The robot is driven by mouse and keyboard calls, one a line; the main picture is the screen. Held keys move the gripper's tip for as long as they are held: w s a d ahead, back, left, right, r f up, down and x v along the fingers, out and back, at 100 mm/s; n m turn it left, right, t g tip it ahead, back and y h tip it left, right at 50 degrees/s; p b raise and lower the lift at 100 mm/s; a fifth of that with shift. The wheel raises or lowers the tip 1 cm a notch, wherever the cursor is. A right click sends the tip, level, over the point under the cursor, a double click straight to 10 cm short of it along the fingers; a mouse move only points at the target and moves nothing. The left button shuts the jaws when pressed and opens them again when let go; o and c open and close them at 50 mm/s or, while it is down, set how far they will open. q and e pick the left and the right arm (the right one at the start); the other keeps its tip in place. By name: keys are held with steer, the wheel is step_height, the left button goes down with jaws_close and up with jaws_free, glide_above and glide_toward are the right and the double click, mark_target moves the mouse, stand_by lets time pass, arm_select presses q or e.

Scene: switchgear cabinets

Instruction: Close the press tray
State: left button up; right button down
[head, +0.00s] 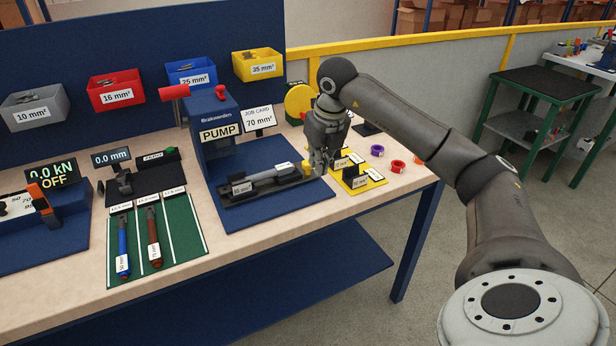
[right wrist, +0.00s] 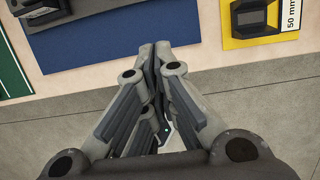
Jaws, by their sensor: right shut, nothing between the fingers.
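The press (head: 215,110) is a dark blue block marked PUMP with a red cylinder on top, on a blue mat. The long dark press tray (head: 285,190) lies at the press's foot and reaches out to the right. A grey rod-like piece (head: 272,174) and a small label lie on it. A yellow knob stands near its right end. My right gripper (head: 320,172) points down beside that end, shut and empty; I cannot tell whether it touches. In the right wrist view the closed fingers (right wrist: 154,52) are over the table's front edge, apart from a dark part at top left.
A yellow mat (head: 376,182) with small dark labelled blocks is right of the blue mat (head: 265,218). Red and purple rings lie further right. A green mat (head: 180,245) with blue and brown tools is at left. Coloured bins (head: 115,92) hang behind.

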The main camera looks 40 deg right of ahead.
mark_target(305, 187)
steer(key=p+x, duration=0.1)
steer(key=x, duration=0.7)
steer(key=shift+d+f+p, duration=0.1)
steer(key=shift+f+p, duration=0.25)
steer(key=shift+f, duration=0.05)
steer(key=w, duration=0.1)
steer(key=w+p, duration=0.1)
steer(key=shift+w+d+f, duration=0.25)
steer(key=shift+w+f, duration=0.05)
steer(key=shift+f, duration=0.05)
steer(key=shift+w+d+f, duration=0.1)
steer(key=shift+w+d, duration=0.15)
steer(key=shift+w, duration=0.6)
